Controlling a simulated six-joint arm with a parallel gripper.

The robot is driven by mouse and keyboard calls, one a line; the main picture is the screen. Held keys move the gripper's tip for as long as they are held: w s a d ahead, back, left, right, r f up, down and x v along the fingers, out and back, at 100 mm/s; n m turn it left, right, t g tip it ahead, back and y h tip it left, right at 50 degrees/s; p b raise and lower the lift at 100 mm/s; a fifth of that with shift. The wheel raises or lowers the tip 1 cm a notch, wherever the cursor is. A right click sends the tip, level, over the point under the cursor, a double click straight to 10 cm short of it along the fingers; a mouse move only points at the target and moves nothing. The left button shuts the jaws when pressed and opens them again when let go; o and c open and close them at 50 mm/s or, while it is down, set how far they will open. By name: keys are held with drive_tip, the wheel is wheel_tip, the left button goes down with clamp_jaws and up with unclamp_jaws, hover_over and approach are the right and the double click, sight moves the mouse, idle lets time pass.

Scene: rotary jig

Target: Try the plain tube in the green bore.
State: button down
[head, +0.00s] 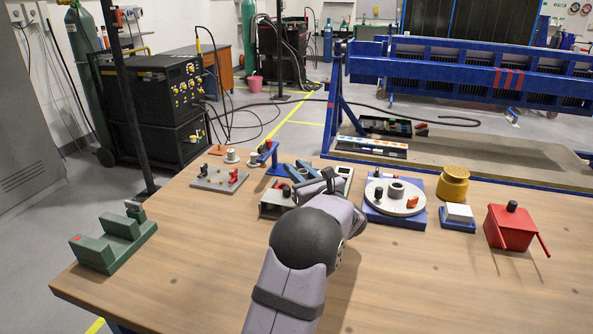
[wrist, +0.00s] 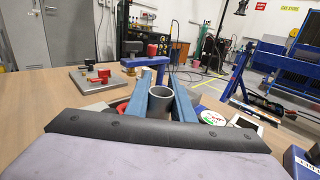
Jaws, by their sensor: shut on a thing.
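My gripper (head: 303,170) has blue fingers and is over the back middle of the bench in the head view. In the wrist view a plain grey tube (wrist: 160,104) stands between the two blue fingers, its open end facing up. The gripper is shut on it. I cannot make out a green bore for certain in either view. A white disc with red and green marks (wrist: 212,116) shows just right of the fingers in the wrist view, partly covered.
A rotary jig (head: 418,205) with a white disc stands right of my arm. A yellow pot (head: 453,184), a white-topped block (head: 458,214) and a red box (head: 511,228) are further right. The front of the bench is clear.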

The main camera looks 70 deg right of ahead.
drive_tip(key=shift+r, duration=0.1)
idle(0.7)
drive_tip(key=shift+b, duration=0.5)
idle(1.5)
drive_tip(key=shift+f+b, duration=0.35)
drive_tip(key=shift+r, duration=0.4)
idle(0.7)
drive_tip(key=shift+b, duration=0.3)
idle(1.7)
drive_tip(key=shift+f+b, duration=0.4)
drive_tip(key=shift+r, duration=0.3)
idle(0.4)
drive_tip(key=c, duration=1.5)
unclamp_jaws()
drive_tip(key=shift+o, duration=0.2)
drive_tip(key=shift+s, duration=0.1)
